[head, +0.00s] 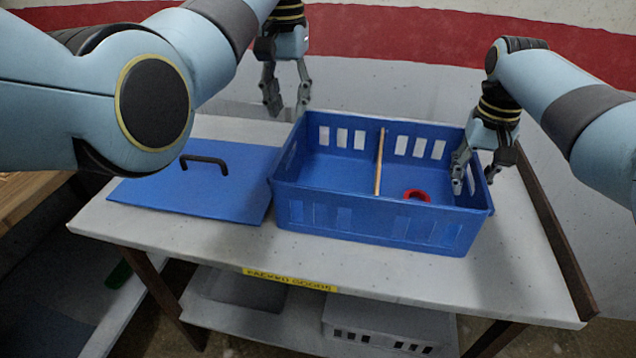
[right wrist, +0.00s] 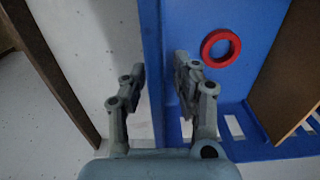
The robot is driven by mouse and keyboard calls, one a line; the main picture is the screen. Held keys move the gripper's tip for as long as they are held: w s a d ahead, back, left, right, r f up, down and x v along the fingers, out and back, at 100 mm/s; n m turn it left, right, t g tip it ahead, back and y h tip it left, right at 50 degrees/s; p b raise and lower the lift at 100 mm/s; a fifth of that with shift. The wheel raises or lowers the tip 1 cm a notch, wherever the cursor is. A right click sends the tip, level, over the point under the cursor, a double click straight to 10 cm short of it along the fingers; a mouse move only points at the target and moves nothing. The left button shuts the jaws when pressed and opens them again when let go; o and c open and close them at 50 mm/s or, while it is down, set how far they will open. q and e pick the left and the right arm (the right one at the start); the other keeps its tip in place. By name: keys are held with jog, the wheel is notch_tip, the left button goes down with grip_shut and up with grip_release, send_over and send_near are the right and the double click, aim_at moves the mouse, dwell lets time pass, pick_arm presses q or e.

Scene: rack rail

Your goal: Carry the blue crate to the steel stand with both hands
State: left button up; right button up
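The blue crate (head: 375,238) stands upright on a white-topped table, with slotted walls and an open top. A wooden divider (head: 379,165) crosses it, and a red ring (head: 417,195) lies in its right compartment. My right gripper (head: 474,182) is open at the crate's right wall. In the right wrist view its fingers (right wrist: 156,72) are on either side of that wall (right wrist: 152,50), with gaps showing. My left gripper (head: 288,108) is open and empty, beyond the crate's back left corner and apart from it. I cannot make out a separate steel stand.
A flat blue lid (head: 222,198) with a black handle lies close left of the crate. The table (head: 140,228) has a yellow label on its front edge and a dark strip (head: 560,245) on its right. A light slotted bin (head: 385,325) sits below. The tabletop's front right is clear.

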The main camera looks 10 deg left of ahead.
notch_tip(320, 180, up, 9)
jog(key=shift+f, duration=0.15)
dwell(0.4)
